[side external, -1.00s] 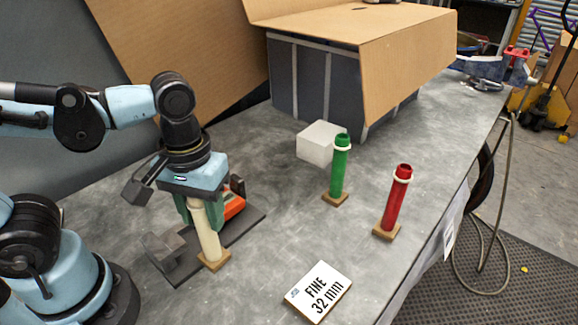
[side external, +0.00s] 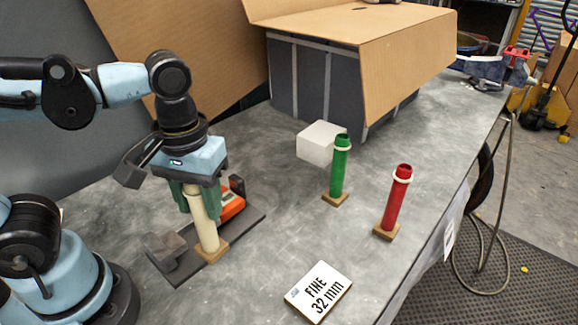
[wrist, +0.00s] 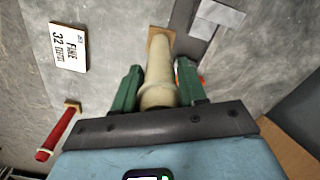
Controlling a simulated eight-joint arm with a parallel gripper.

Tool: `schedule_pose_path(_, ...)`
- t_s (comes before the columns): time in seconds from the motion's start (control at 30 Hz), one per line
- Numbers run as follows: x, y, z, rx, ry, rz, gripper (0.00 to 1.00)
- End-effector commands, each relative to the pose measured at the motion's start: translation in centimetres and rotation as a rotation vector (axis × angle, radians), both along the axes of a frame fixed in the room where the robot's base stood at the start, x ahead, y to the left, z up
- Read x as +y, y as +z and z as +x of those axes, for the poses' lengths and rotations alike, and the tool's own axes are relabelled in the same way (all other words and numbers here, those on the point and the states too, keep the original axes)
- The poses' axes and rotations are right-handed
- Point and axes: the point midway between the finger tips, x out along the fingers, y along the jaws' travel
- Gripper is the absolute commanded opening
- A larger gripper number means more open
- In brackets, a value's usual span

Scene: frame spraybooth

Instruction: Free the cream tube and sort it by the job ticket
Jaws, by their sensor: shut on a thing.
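The cream tube (side external: 206,228) stands on a square wooden foot (side external: 212,251) beside a dark base plate (side external: 252,222). My gripper (side external: 202,203) is shut on the tube's upper part from above. In the wrist view the tube (wrist: 157,97) sits between the two green fingers. Whether the foot touches the plate or table is hard to tell. The job ticket (side external: 318,291) lies in front and reads "FINE 32 mm". A green tube (side external: 338,172) and a red tube (side external: 395,208), each with a pale ring near the top, stand on wooden feet to the right.
On the plate are a grey block (side external: 168,250) and an orange-red part (side external: 231,206), partly behind my gripper. A white block (side external: 318,142) stands behind the green tube. A large cardboard-topped box (side external: 330,80) fills the back. The table between the plate and the coloured tubes is clear.

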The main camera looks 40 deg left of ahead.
Motion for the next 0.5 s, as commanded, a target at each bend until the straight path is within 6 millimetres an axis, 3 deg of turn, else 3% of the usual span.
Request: schedule_pose_path(0.5,0.0,1.9,0.0,0.0,0.0,0.0,0.13)
